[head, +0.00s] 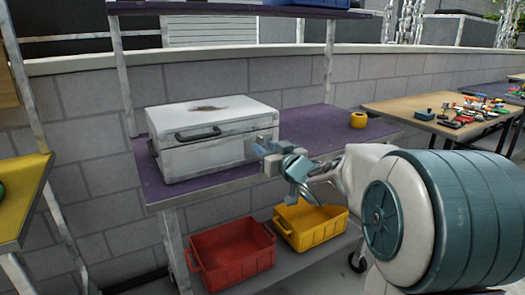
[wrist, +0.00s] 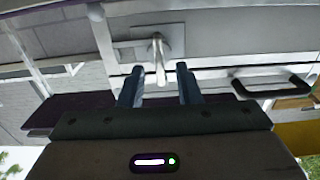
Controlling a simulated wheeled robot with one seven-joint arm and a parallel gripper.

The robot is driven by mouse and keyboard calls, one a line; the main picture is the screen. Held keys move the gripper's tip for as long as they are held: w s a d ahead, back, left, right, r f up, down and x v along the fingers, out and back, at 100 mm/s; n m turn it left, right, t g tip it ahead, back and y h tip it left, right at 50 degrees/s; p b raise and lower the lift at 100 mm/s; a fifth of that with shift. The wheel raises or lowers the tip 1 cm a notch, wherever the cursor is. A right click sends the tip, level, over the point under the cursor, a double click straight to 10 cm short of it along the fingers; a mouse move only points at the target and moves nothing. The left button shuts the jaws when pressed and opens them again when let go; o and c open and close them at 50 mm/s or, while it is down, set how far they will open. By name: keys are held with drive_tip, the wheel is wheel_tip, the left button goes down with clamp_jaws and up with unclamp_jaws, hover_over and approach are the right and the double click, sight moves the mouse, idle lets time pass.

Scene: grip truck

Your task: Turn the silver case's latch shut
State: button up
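The silver case (head: 208,113) sits closed on the purple shelf, with a dark handle (head: 198,134) on its front; the handle also shows in the wrist view (wrist: 271,87). The latch (wrist: 160,50) is a silver plate with a narrow lever on the case's front. In the head view I cannot make it out; my gripper is in front of that part. My gripper (head: 265,157) is at the front right of the case. In the wrist view my gripper (wrist: 160,69) is open, one finger on each side of the lever. I cannot tell whether either finger touches it.
Red (head: 232,255) and yellow (head: 311,226) crates stand below. A brick wall is behind. A table (head: 400,105) with small items stands at the right.

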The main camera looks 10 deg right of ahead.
drive_tip(key=shift+x, duration=1.15)
clamp_jaws()
